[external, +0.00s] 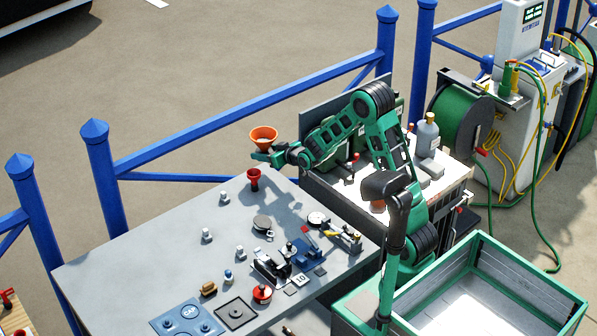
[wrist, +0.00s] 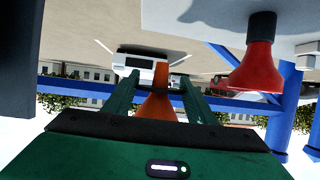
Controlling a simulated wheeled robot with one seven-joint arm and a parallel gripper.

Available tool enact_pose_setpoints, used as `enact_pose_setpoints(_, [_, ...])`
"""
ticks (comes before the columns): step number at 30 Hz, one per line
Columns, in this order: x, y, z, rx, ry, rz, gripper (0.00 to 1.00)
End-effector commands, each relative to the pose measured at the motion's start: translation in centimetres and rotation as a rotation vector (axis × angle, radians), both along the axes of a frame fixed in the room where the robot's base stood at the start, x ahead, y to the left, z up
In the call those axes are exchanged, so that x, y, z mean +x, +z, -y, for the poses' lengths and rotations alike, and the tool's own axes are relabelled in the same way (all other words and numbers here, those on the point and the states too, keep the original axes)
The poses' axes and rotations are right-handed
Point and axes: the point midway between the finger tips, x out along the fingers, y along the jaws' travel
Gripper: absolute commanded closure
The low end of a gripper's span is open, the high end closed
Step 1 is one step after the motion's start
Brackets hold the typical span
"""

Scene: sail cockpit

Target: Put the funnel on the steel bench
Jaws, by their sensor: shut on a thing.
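An orange funnel (external: 263,134) is held in the air above the far end of the grey steel bench (external: 130,262), wide mouth up. My gripper (external: 266,155) is shut on it, around its lower part. In the wrist view, which is upside down, the orange funnel (wrist: 158,100) sits between the two fingers (wrist: 163,98). The bench top shows along the upper right of the wrist view (wrist: 200,12). A red funnel-shaped piece (external: 253,178) stands on the bench just below my gripper; it also shows in the wrist view (wrist: 258,65), apart from the held funnel.
Small metal fittings (external: 207,235), a round disc (external: 262,222), a blue plate (external: 187,318) and a red knob (external: 262,294) are spread over the bench. Its left part is bare. A blue railing (external: 240,110) runs behind. A cart with a grey bottle (external: 427,135) stands right.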

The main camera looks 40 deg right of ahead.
Motion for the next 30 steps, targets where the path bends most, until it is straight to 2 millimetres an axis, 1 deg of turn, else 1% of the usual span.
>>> enact_pose_setpoints(1, [0.0, 0.0, 1.5, -0.001, -0.023, 0.001, 0.72])
enact_pose_setpoints(3, [-0.1, -0.1, 3.0, -0.002, -0.048, 0.002, 0.72])
enact_pose_setpoints(6, [-0.2, -0.2, 4.4, -0.003, -0.071, 0.004, 0.72])
enact_pose_setpoints(9, [-0.2, -0.2, 5.0, -0.003, -0.082, 0.004, 0.72])
enact_pose_setpoints(14, [-0.2, 0.3, 5.0, -0.003, -0.082, 0.006, 0.72])
enact_pose_setpoints(17, [-0.2, 1.8, 5.0, -0.002, -0.082, 0.009, 0.72])
enact_pose_setpoints(18, [-0.2, 2.7, 5.0, -0.002, -0.082, 0.011, 0.72])
enact_pose_setpoints(20, [-0.2, 3.9, 5.0, -0.002, -0.082, 0.011, 0.72])
enact_pose_setpoints(24, [-0.2, 6.7, 5.0, -0.002, -0.081, 0.01, 0.72])
enact_pose_setpoints(29, [-0.2, 9.7, 4.9, -0.002, -0.081, 0.009, 0.72])
enact_pose_setpoints(30, [-0.2, 9.3, 3.9, -0.001, -0.063, 0.004, 0.72])
